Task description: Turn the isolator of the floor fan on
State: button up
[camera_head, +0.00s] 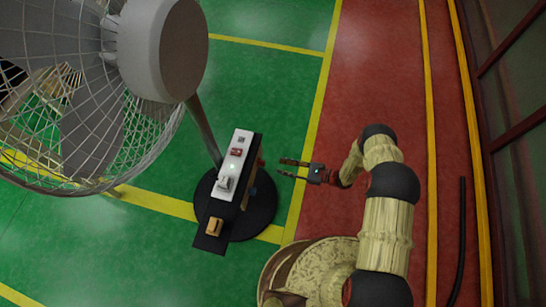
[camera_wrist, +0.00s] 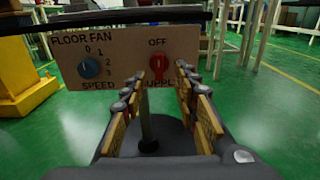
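The floor fan's control panel (camera_wrist: 122,55) faces the wrist camera. Its red isolator knob (camera_wrist: 158,66) sits on the right half, below the word OFF and above a partly hidden SUPPLY label. The knob's exact pointing is too small to tell. The isolator also shows as a red spot on the box's right side in the head view (camera_head: 261,162). My gripper (camera_head: 281,168) is open and empty, a short gap to the right of the panel. In the wrist view its fingers (camera_wrist: 160,84) stand to either side of the knob, apart from it.
A blue speed knob (camera_wrist: 89,68) sits left of the isolator. The fan's cage (camera_head: 85,110) and pole (camera_head: 203,130) stand at the left, on a round black base (camera_head: 262,212). A white switch strip (camera_head: 235,163) tops the box.

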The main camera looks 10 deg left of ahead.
aim_at(261, 163)
jog(key=a+b, duration=0.1)
jog(key=a, duration=0.7)
jog(key=shift+w+r, duration=0.2)
jog(key=shift+r, duration=0.15)
jog(key=shift+c, duration=1.2)
grip_shut()
